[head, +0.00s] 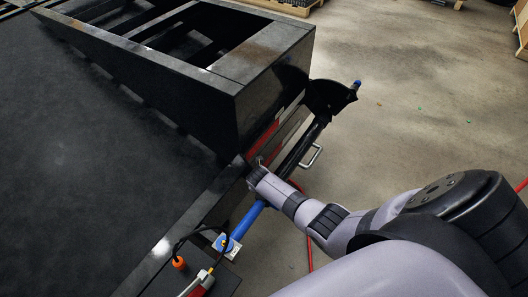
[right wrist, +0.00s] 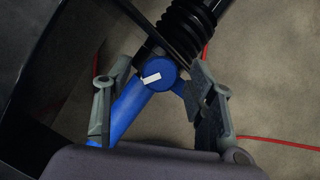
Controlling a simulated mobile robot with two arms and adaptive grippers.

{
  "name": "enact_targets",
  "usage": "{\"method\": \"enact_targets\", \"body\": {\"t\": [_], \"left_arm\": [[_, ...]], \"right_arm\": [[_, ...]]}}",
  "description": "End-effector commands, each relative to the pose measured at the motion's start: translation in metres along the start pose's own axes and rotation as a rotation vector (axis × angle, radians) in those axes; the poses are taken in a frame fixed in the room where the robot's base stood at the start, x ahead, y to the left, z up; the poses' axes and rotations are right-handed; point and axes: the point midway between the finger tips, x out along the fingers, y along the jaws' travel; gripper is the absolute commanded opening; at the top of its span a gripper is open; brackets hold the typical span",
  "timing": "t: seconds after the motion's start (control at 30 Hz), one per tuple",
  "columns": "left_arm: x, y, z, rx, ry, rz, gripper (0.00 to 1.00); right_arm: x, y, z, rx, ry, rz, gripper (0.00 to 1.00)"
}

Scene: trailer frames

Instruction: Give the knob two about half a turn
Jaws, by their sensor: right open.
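A round blue knob (right wrist: 157,73) with a white rectangular mark sits at the upper end of a blue bar (right wrist: 130,110) in the right wrist view. I see no number on it, so I cannot tell whether it is knob two. My right gripper (right wrist: 159,78) is open, with one finger on each side of the knob; I cannot tell whether either finger touches it. In the head view my right gripper (head: 256,170) is at the trailer's side edge, above the blue bar (head: 245,222), and the knob is hidden there. My left gripper is not in view.
The black trailer frame (head: 120,130) fills the left. A black ribbed bellows (right wrist: 190,25) lies just beyond the knob. A metal handle (head: 312,156), an orange cap (head: 179,263) and red hose (right wrist: 280,144) are nearby. Open concrete floor (head: 420,110) lies to the right.

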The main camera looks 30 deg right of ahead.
Motion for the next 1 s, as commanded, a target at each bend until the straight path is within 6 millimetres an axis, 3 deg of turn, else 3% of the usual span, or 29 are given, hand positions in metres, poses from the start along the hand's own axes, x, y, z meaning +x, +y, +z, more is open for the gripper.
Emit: {"method": "enact_targets", "body": {"t": [0.07,0.77,1.0], "left_arm": [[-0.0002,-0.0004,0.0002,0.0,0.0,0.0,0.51],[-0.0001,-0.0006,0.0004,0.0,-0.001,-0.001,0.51],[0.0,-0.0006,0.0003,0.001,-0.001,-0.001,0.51]], "right_arm": [[-0.0003,0.0002,0.0,0.0,0.0,0.0,0.5],[-0.0004,0.0002,-0.0002,0.0,0.0,0.0,0.04],[-0.0004,0.0006,0.0,0.019,0.0,-0.009,0.03]]}}
